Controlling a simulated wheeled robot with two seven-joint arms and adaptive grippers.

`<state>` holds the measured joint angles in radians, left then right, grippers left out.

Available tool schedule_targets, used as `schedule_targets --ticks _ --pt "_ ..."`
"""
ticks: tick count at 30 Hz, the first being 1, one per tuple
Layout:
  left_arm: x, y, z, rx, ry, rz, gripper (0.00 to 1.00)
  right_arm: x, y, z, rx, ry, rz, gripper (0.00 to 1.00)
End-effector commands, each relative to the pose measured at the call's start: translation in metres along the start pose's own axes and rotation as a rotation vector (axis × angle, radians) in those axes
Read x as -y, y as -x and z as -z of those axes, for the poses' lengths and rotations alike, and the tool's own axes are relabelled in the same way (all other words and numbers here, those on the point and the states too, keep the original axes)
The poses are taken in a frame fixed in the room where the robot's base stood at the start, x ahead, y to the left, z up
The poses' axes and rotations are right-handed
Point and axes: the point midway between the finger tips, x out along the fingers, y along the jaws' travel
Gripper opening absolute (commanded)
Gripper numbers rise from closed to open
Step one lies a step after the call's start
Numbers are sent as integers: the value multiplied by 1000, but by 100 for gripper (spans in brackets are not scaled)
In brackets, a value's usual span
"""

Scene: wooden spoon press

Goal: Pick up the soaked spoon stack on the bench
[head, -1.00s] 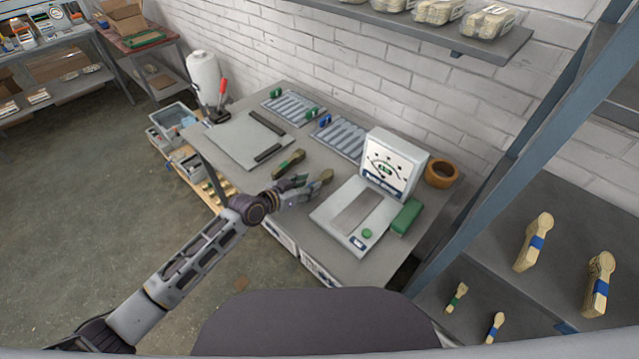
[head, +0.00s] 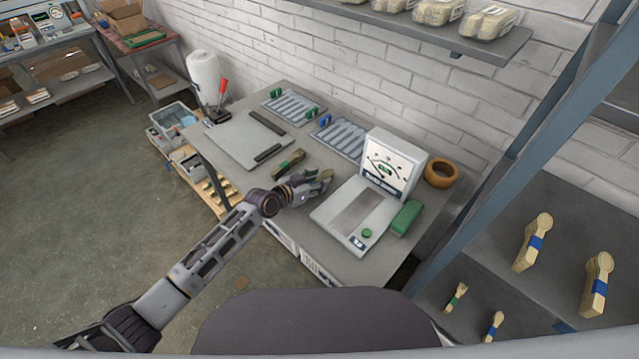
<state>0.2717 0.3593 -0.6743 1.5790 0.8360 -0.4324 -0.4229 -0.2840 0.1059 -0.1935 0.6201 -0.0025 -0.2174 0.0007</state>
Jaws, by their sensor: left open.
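A dark, brownish spoon stack with a green band (head: 290,161) lies on the grey bench (head: 222,178), left of the white gauge device. My left gripper (head: 320,181) is open, low over the bench, just right of and in front of that stack. A small tan-green end of something (head: 325,174) shows at its fingertips; I cannot tell whether it is a second stack or whether the fingers touch it. The fingers partly hide that spot. My right gripper is not in view.
The white gauge device (head: 395,163) with its flat plate and a green block (head: 406,217) stand right of my gripper. Slotted racks (head: 341,136) and a flat board (head: 236,141) lie behind and left. Banded spoon bundles (head: 533,243) sit on the right shelf.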

Motion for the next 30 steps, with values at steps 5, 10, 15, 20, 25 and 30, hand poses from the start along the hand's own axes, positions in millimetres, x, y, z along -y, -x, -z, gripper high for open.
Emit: schedule_targets --ticks 5,10,15,20,25,30 --pt "0 0 0 0 0 0 37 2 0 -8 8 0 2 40" --pt "0 0 0 0 0 0 15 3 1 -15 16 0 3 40" --pt "0 0 0 0 0 0 0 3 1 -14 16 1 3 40" --pt "0 0 0 0 0 0 0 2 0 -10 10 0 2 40" --pt "0 1 3 -1 -1 0 0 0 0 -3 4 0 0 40" --pt "0 5 14 -3 -1 0 0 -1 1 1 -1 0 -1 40"
